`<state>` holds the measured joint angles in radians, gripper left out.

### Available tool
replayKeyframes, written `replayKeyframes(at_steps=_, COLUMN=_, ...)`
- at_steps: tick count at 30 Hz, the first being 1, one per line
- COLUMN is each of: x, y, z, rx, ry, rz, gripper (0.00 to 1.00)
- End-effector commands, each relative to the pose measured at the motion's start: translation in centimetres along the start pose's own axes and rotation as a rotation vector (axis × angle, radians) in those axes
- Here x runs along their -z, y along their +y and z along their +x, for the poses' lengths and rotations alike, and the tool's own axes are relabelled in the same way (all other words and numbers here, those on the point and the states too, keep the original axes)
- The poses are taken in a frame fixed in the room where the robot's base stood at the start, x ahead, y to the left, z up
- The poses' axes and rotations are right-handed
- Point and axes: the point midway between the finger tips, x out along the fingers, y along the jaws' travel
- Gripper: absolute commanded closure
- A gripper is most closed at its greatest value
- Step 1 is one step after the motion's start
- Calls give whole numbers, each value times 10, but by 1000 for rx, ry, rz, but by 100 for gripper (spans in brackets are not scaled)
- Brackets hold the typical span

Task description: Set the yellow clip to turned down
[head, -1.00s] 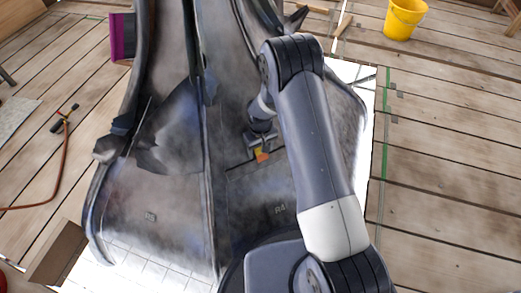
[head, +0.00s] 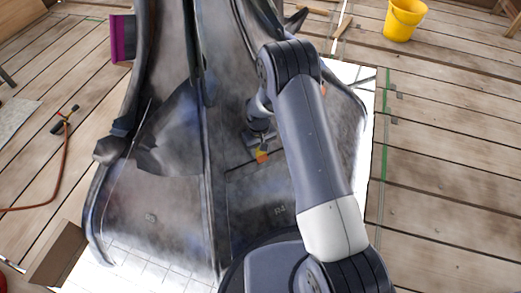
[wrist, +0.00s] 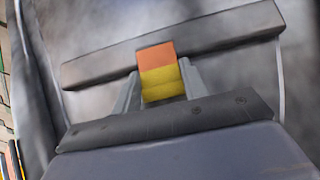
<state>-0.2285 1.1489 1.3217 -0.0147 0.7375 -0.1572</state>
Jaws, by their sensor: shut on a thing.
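The yellow clip (wrist: 161,81) has an orange end and a yellow body. In the wrist view it sits between the two fingers of my gripper (wrist: 160,85), which is shut on it. A dark grey bar (wrist: 100,68) lies behind the clip, across the grey metal surface. In the head view the clip (head: 262,157) is a small orange and yellow patch on the right face of the spire finial (head: 180,190), at the upper edge of a dark panel. My gripper (head: 260,148) reaches it from above. The clip's exact tilt is hard to tell.
The finial stands on a white sheet (head: 360,80) on a plank floor. A yellow bucket (head: 403,20) stands at the back right. A torch with an orange hose (head: 63,150) lies at the left, and a cardboard box (head: 58,255) is at the lower left. The right floor is mostly clear.

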Motion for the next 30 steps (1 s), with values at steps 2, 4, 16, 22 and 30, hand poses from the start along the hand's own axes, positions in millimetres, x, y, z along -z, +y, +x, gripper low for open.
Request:
replayKeyframes(at_steps=2, x=2, y=0, z=1, rx=0, ry=-28, rz=0, gripper=82)
replayKeyframes(at_steps=4, x=2, y=0, z=2, rx=-1, ry=-47, rz=0, gripper=82)
replayKeyframes(at_steps=16, x=3, y=0, z=2, rx=-1, ry=-61, rz=0, gripper=57)
replayKeyframes(at_steps=22, x=3, y=0, z=2, rx=-1, ry=-61, rz=0, gripper=40)
replayKeyframes(at_steps=30, x=3, y=0, z=1, rx=-1, ry=-61, rz=0, gripper=37)
